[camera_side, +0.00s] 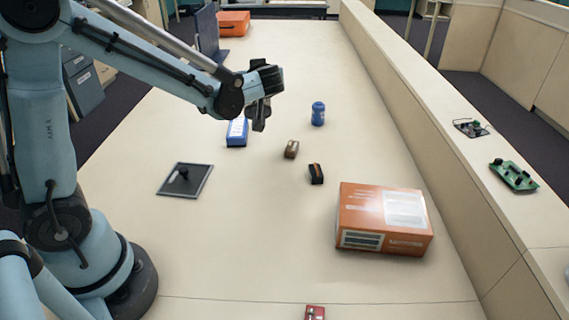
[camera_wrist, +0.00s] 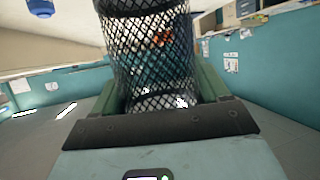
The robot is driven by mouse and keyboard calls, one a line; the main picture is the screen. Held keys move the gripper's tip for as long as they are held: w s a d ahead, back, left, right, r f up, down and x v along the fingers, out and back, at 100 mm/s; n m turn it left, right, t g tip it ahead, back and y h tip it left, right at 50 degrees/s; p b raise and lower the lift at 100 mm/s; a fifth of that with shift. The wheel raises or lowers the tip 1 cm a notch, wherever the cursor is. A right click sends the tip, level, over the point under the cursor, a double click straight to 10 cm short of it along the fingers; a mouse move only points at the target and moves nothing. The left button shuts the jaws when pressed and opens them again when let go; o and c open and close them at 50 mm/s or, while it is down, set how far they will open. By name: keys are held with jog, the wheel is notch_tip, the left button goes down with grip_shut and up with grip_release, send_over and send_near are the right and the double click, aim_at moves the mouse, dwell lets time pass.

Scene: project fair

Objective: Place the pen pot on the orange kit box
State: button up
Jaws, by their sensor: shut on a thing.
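The pen pot (camera_wrist: 150,52), a black wire-mesh cup, fills the upper middle of the wrist view. My gripper (camera_wrist: 158,92) is shut on it, with one finger on each side of the mesh. In the side view my gripper (camera_side: 260,110) is raised over the table, near the blue box; I cannot clearly make out the pot there. The orange kit box (camera_side: 362,211) lies flat at the right front of the table, with white labels. It is well to the right of and nearer the camera than my gripper. Nothing rests on its top.
A raised ledge (camera_side: 440,130) runs along the right.

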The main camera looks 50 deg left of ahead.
jog(key=w+d+r+m+t+h, duration=0.1)
jog(key=d+m+t+h, duration=0.15)
jog(key=d, duration=0.85)
jog(key=w+d+r+m+t+h, duration=0.1)
jog(key=d+r+m+t+h, duration=0.15)
jog(key=d, duration=0.75)
jog(key=s+d+r+m+t+h, duration=0.1)
jog(key=s+d+m+h, duration=0.3)
jog(key=d, duration=0.7)
jog(key=s+d+r+m+t+h, duration=0.1)
jog(key=s+d+m+h, duration=0.3)
jog(key=d, duration=0.7)
jog(key=n+y, duration=0.1)
send_over(388, 202)
jog(key=shift+f, duration=5.65)
jog(key=shift+f, duration=0.1)
jog(key=o, duration=1.1)
